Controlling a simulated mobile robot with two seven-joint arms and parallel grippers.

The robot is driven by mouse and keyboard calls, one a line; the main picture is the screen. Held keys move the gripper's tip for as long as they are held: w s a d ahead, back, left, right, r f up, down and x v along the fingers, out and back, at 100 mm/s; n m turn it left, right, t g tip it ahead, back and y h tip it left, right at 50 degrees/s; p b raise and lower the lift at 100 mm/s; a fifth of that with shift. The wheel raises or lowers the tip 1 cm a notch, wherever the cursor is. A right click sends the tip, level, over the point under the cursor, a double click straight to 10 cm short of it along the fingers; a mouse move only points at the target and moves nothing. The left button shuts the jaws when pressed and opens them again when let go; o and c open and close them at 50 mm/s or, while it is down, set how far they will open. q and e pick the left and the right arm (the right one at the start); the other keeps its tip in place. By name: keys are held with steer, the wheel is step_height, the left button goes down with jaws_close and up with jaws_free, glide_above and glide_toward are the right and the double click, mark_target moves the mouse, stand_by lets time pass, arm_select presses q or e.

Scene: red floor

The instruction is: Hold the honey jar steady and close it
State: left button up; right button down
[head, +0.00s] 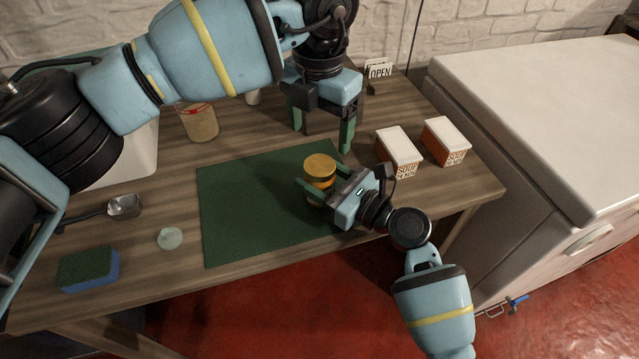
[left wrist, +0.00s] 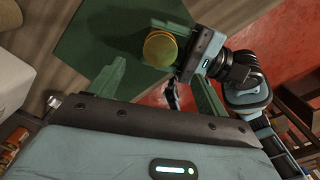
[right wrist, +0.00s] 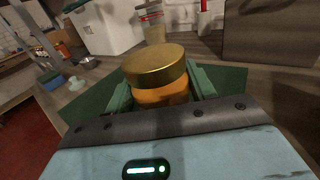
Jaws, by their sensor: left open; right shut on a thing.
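The honey jar (head: 318,183) is amber and stands upright on the green mat (head: 245,205), near its right side. Its gold lid (head: 320,165) sits on top; I cannot tell whether it is tightened. My right gripper (head: 316,186) is shut around the jar's body below the lid, one finger on each side, as the right wrist view also shows the lid (right wrist: 155,66) above the amber body (right wrist: 161,95). My left gripper (head: 322,128) is open and empty, pointing down behind and above the jar. In the left wrist view the lid (left wrist: 160,48) lies beyond its fingertips.
Two soup boxes (head: 398,152) (head: 446,143) stand right of the mat. A tan canister (head: 199,122) and an open sign (head: 379,71) are at the back. A sponge (head: 88,269), a pale round piece (head: 170,238) and a metal scoop (head: 124,206) lie left. The mat's left half is clear.

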mark_target(332, 185)
arm_select(q)
steer(key=shift+r, duration=2.25)
arm_select(e)
steer(key=shift+c, duration=2.2)
jaws_free()
arm_select(q)
steer(key=shift+r, duration=0.2)
arm_select(e)
steer(key=shift+v, duration=3.9)
